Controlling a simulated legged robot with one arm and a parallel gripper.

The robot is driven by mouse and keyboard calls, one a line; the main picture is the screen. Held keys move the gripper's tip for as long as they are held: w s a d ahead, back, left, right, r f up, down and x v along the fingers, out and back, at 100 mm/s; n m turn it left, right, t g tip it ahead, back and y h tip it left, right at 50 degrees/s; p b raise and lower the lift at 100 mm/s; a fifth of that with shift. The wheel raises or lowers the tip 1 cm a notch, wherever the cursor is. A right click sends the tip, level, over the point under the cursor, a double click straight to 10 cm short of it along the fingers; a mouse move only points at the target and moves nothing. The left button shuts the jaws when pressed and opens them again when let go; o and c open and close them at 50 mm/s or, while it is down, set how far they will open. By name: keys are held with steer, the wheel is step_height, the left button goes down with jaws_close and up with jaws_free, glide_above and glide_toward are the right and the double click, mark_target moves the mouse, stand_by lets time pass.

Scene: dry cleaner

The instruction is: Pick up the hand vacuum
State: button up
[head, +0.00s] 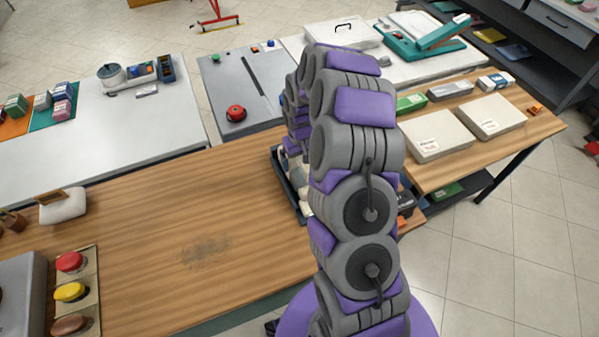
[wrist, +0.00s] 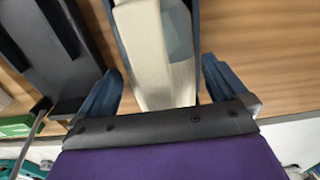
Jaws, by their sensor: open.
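In the wrist view my gripper (wrist: 161,68) is open, with one blue finger on each side of a long cream body (wrist: 160,50) with a grey-blue patch. It may be the hand vacuum, but only part of it shows. Dark edges run along both its sides, like the walls of a narrow tray. Neither finger clearly touches it. In the head view a dark tray (head: 283,184) with pale contents sits on the wooden table, mostly hidden behind my arm. My gripper is hidden there too.
A dark device (wrist: 50,50) lies left of the gripper in the wrist view. Red, yellow and brown knobs stand front left. Two pale flat boxes (head: 437,134) (head: 491,116) lie right of my arm.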

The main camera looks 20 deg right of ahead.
steer(key=shift+d+f, duration=0.2)
steer(key=shift+d, duration=0.15)
steer(key=shift+a, duration=0.1)
steer(key=shift+a, duration=0.25)
steer(key=shift+c, duration=0.6)
steer(key=c, duration=1.7)
steer(key=shift+c, duration=0.2)
step_height(320, 180, up, 4)
steer(key=shift+s+d+r+p, duration=0.15)
steer(key=shift+p, duration=0.3)
steer(key=s+r+p, duration=0.1)
steer(key=s, duration=1.4)
steer(key=shift+s+r, duration=0.15)
steer(key=shift+s, duration=0.15)
